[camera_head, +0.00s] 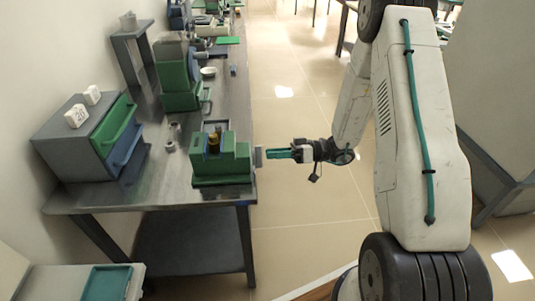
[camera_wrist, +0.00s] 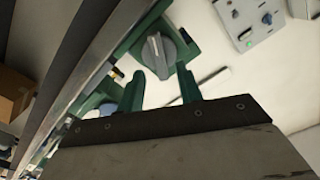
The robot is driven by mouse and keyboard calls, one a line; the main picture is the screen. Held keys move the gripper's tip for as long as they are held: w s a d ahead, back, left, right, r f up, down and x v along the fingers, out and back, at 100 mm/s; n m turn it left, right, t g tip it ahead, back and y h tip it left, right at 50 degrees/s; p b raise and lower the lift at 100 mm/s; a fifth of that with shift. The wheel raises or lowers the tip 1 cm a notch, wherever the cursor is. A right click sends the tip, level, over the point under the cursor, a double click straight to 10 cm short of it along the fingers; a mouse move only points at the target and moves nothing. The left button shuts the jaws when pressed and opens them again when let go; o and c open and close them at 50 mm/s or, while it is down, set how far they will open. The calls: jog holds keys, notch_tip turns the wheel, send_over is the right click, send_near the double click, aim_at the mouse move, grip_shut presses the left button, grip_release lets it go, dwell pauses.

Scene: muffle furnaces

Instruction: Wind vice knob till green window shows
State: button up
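The green vice (camera_head: 222,163) stands at the right edge of the metal table, with a brownish cylinder (camera_head: 213,143) upright in it. Its grey knob (camera_head: 258,157) sticks out to the right, past the table edge. In the wrist view the knob (camera_wrist: 158,52) is a grey disc with a raised, slightly tilted grip bar. My gripper (camera_head: 268,154) points left at the knob, a small gap short of it. In the wrist view its green fingers (camera_wrist: 162,88) are apart with nothing between them, below the knob. I cannot make out a green window on the vice.
A grey cabinet (camera_head: 72,140) with green and blue drawers stands at the table's left. Another green device (camera_head: 180,82) stands farther back. The tiled floor (camera_head: 300,200) right of the table is clear. The wrist view shows a panel (camera_wrist: 254,22) with dials and a green light.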

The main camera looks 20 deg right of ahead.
aim_at(257, 157)
jog(key=shift+x, duration=1.15)
grip_shut()
jog(key=shift+m, duration=0.3)
